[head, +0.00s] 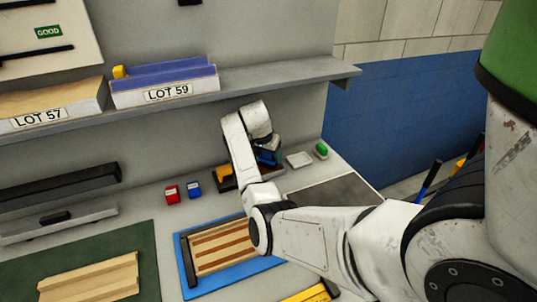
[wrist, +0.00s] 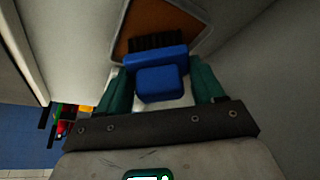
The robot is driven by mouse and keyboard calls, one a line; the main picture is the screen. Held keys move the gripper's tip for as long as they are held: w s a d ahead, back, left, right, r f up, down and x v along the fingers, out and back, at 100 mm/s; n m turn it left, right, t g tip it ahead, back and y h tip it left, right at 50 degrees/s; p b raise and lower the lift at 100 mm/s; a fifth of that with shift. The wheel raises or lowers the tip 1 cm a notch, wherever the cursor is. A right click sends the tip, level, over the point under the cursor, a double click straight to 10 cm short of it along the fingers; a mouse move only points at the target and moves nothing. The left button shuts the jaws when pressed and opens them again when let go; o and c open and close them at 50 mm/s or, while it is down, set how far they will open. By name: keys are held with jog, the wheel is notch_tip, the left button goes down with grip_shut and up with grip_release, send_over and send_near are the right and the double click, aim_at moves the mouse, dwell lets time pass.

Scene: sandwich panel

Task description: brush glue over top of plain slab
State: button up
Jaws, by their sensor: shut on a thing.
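My gripper (wrist: 160,88) is shut on a blue brush (wrist: 162,82), seen between its green fingers in the wrist view. The black bristles point to a tray of brown glue (wrist: 150,18); I cannot tell whether they touch it. In the head view the blue brush (head: 267,157) is partly hidden by my arm, at the back of the bench. A pale wooden slab (head: 88,280) without dark stripes lies on a green mat (head: 145,262) at front left. A slab with brown strips (head: 218,246) lies in a blue tray (head: 182,262), partly hidden by my arm.
Red (head: 172,194) and blue (head: 194,188) small blocks stand mid-bench. A white dish (head: 299,160) and a green item (head: 321,150) are at back right. A shelf (head: 290,73) with lot boxes overhangs the bench. A dark mat (head: 335,190) lies at right.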

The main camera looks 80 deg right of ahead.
jog(key=shift+f, duration=0.5)
dwell(1.2)
jog(key=shift+r, duration=0.1)
